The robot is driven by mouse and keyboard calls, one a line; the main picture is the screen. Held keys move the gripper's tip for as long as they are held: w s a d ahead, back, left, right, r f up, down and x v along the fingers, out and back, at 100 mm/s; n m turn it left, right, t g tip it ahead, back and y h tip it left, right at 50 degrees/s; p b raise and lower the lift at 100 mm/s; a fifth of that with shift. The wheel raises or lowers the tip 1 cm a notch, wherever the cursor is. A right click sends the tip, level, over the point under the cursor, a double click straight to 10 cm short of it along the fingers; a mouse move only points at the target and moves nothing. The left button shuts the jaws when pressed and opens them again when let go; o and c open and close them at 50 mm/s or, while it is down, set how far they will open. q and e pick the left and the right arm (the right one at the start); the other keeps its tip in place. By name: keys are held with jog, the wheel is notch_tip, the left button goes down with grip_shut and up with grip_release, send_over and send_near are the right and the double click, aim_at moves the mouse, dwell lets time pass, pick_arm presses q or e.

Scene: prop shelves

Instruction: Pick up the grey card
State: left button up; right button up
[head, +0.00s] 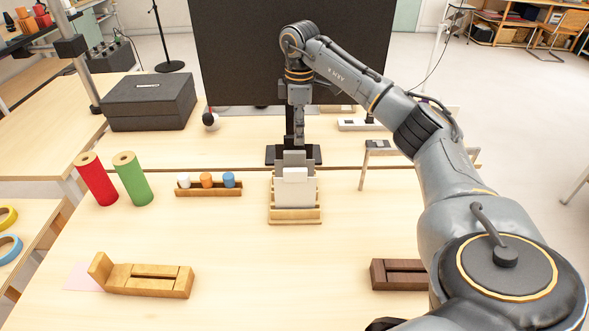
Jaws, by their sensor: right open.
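A stepped wooden card holder (295,217) stands near the middle of the table. It holds several upright cards in white and grey tones, partly overlapping. The grey card (298,156) shows at the back, its top above the paler cards; its lower part is hidden. A small white card (295,175) stands in front of it. My right gripper (298,143) points down just above the grey card's top edge, in front of the monitor stand; it is open, and the gap between its fingers is hard to see. I cannot tell whether it touches the card. My left gripper is not in view.
A red cylinder (97,180) and a green cylinder (132,179) stand at left. A rack with small white, orange and blue pieces (208,191) is left of the holder. Wooden blocks (150,281) and a dark tray (397,274) lie in front. A monitor (235,50) stands behind.

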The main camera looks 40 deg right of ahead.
aim_at(301, 152)
notch_tip(301, 152, down, 3)
jog(key=shift+d+r, duration=0.1)
jog(key=shift+r, duration=0.05)
jog(key=shift+w+f, duration=0.1)
jog(key=shift+f, duration=0.3)
jog(key=f, duration=0.1)
jog(key=f+p, duration=0.1)
jog(key=f, duration=0.1)
jog(key=f+p, duration=0.1)
jog(key=shift+s+d+f, duration=0.1)
jog(key=shift+s+f, duration=0.2)
jog(key=shift+w+f, duration=0.1)
jog(key=shift+f, duration=0.25)
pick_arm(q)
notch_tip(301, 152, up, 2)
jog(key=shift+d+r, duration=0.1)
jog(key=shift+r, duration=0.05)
pick_arm(e)
jog(key=shift+r, duration=0.1)
grip_shut()
